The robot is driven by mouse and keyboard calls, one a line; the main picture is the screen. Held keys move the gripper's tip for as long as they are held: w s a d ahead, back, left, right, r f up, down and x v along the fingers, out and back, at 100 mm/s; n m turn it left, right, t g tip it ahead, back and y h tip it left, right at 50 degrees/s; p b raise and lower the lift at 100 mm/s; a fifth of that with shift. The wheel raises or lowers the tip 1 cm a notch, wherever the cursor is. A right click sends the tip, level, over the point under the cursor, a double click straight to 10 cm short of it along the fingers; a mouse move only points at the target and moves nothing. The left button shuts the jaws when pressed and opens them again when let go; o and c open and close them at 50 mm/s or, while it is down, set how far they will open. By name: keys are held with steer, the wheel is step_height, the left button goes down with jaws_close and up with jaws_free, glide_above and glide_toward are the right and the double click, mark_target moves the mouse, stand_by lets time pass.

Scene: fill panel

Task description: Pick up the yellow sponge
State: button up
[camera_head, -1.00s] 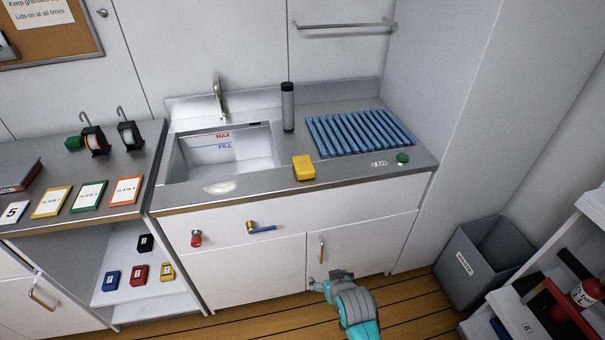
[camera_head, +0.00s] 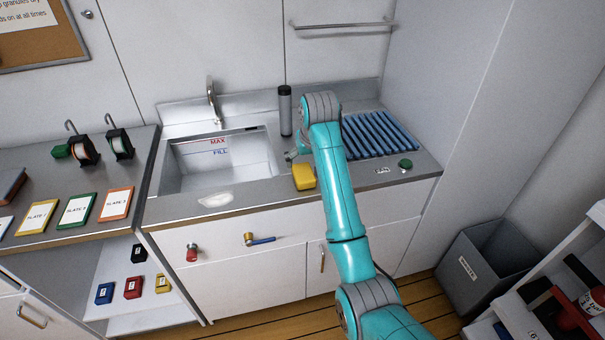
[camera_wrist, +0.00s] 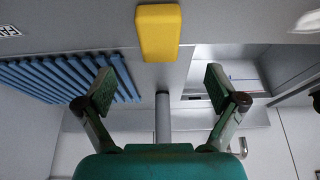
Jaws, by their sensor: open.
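The yellow sponge (camera_head: 304,176) lies on the steel counter just right of the sink, near the front edge. In the wrist view the sponge (camera_wrist: 158,32) is at the top centre, beyond the fingertips and not between them. My gripper (camera_head: 292,154) is over the counter just behind the sponge, partly hidden by my arm. In the wrist view my gripper (camera_wrist: 163,88) has its two fingers spread wide, with nothing held between them.
A dark cylinder (camera_head: 285,110) stands behind the sponge. A blue slatted rack (camera_head: 380,136) lies to the right, with a green knob (camera_head: 405,164) near the front edge. The sink basin (camera_head: 205,172) is to the left. A tap (camera_head: 211,100) rises behind it.

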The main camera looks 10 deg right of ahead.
mark_target(304, 172)
steer(key=shift+w+r, duration=0.2)
steer(key=shift+r, duration=0.15)
steer(key=shift+w+f, duration=0.15)
steer(key=shift+f, duration=0.2)
steer(key=x, duration=0.9)
steer(key=shift+w+f, duration=0.2)
steer(key=shift+f, duration=0.15)
steer(key=shift+f, duration=0.25)
steer(key=c, duration=1)
